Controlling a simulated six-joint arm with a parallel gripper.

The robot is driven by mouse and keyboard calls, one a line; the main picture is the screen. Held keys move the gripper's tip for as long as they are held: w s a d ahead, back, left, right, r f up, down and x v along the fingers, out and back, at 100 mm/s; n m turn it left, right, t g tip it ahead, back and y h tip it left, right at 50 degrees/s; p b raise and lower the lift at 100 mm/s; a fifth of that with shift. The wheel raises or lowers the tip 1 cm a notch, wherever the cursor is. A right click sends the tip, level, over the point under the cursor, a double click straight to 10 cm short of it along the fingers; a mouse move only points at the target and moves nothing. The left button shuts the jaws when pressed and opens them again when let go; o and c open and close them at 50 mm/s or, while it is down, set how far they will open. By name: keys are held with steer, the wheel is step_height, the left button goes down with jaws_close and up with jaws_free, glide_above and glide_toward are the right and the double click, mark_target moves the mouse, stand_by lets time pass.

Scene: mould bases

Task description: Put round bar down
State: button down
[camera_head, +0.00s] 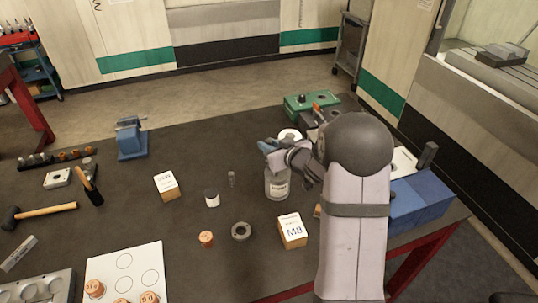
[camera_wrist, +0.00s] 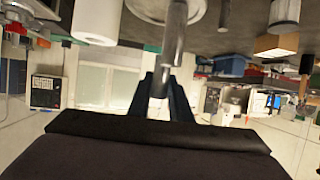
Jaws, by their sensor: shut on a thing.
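The round bar (camera_wrist: 173,42) shows in the wrist view as a shiny grey metal cylinder. My gripper (camera_wrist: 160,95) has its two dark blue fingers shut on one end of it. The bar's other end overlaps a pale round disc (camera_wrist: 142,9); I cannot tell whether they touch. In the head view my gripper (camera_head: 268,147) is above the dark table (camera_head: 195,225), over a labelled jar (camera_head: 277,187). The bar cannot be made out there.
A small upright cylinder (camera_head: 231,179), a dark-lidded white jar (camera_head: 212,198), a grey ring (camera_head: 241,231) and an M8 box (camera_head: 292,231) stand near the gripper. A green case (camera_head: 298,104) lies behind. The table's middle back is clear.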

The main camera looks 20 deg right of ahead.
step_height(320, 180, down, 4)
steer(key=shift+r+p, duration=0.2)
steer(key=shift+p, duration=0.1)
steer(key=shift+s+f, duration=0.25)
steer(key=shift+f, duration=0.2)
steer(key=c, duration=1.6)
jaws_free()
steer(key=shift+w, duration=0.2)
steer(key=shift+r, duration=0.2)
